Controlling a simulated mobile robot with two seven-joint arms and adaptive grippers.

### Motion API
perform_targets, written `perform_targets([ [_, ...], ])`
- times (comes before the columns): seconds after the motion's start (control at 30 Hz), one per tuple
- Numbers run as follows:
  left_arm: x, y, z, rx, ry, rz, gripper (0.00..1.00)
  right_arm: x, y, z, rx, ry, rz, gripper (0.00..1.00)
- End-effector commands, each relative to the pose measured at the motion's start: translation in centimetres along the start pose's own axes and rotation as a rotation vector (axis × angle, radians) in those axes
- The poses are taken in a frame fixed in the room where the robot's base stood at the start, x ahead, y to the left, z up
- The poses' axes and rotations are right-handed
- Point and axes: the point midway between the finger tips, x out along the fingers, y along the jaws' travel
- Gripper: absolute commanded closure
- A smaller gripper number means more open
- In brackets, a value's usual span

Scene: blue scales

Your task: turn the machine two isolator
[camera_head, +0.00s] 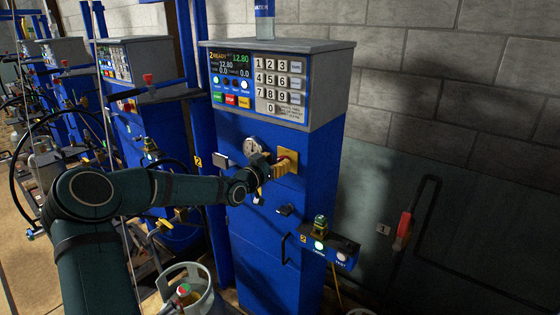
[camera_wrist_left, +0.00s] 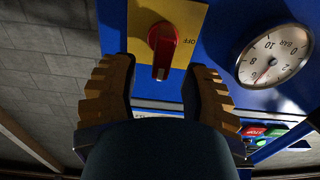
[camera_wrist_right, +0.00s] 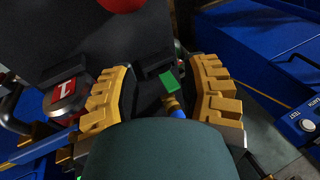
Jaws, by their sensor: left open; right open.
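The machine two isolator is a red knob (camera_wrist_left: 163,50) on a yellow plate (camera_wrist_left: 190,18) marked OFF in the left wrist view. In the head view its yellow plate (camera_head: 293,157) sits on the blue front of machine two (camera_head: 262,130), below the keypad. My left gripper (camera_head: 275,168) is at the plate, open. In the left wrist view its yellow fingers lie either side of the knob's red handle, with a gap on both sides. My right gripper (camera_wrist_right: 165,75) is open and holds nothing. It is out of the head view.
A pressure gauge (camera_head: 253,145) sits left of the isolator. A small box with lit buttons (camera_head: 330,248) juts out at the lower right. A gas cylinder (camera_head: 187,290) stands in front on the floor. A green block (camera_wrist_right: 168,81) shows between my right fingers.

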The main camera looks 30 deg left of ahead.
Motion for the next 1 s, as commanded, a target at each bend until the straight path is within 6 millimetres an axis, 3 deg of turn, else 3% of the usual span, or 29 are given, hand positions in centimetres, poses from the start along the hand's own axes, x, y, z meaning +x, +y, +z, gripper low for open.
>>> perform_targets([
  [0.2,1.9,0.0,0.0,0.0,0.001,0.0,0.54,0.0,0.0,0.0,0.0,0.001,0.0,0.53],
  [0.53,2.0,0.0,0.0,0.001,-0.001,-0.001,0.51,0.0,0.0,0.0,0.0,0.001,0.0,0.53],
  [0.67,2.0,0.0,0.0,0.001,0.0,-0.001,0.97,0.0,0.0,0.0,0.0,0.001,0.0,0.53],
  [1.0,2.0,0.0,0.0,0.0,0.0,-0.001,1.0,0.0,0.0,0.0,0.0,0.001,0.0,0.53],
])
